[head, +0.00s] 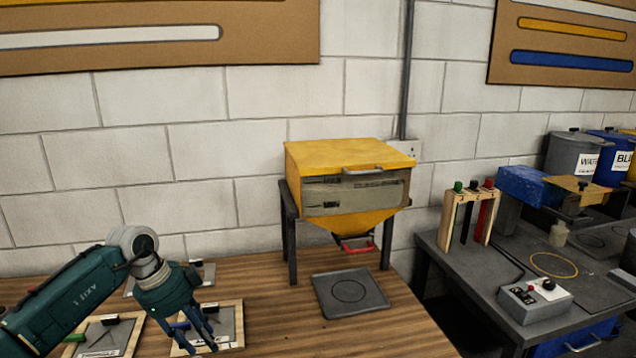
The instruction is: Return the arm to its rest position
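My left arm (70,300) comes in from the lower left, over the wooden bench. My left gripper (197,338) points down at the front left of the bench, above or in front of a wood-framed tray (231,324). Its dark blue fingers are spread apart, and I see nothing held between them. The fingers hide part of the tray, and I cannot tell whether they touch it. My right gripper is out of view.
A yellow hopper (345,160) on dark legs stands at the bench's back, a grey plate (350,292) before it. More trays (98,338) lie left. A grey side table (470,275) holds a control box (535,299) and a wooden rack (447,220). The bench's front middle (330,338) is clear.

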